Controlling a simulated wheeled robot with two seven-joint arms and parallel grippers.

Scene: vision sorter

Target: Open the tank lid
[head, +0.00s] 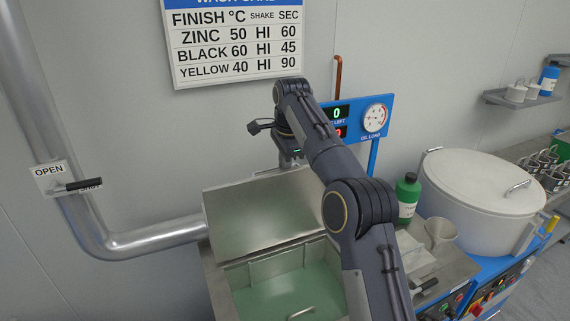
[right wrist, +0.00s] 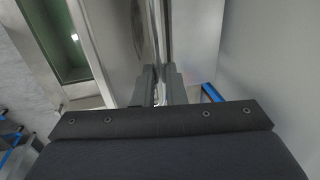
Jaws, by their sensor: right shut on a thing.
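The tank (head: 285,285) is an open metal box with pale green liquid inside, low in the middle of the head view. Its grey metal lid (head: 255,220) is raised and leans back behind the opening. My right gripper (head: 290,163) is at the lid's top edge. In the right wrist view its fingers (right wrist: 164,82) are shut on a thin part of the lid (right wrist: 115,40); the exact grip point is partly hidden. The green tank inside shows at upper left there. My right forearm covers the lid's right side in the head view. My left gripper is not in view.
A metal pipe (head: 150,235) runs left of the tank. A green bottle (head: 408,195) and a grey jug (head: 440,232) stand right of it. A round white drum (head: 483,185) stands farther right. A blue gauge panel (head: 372,118) rises behind.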

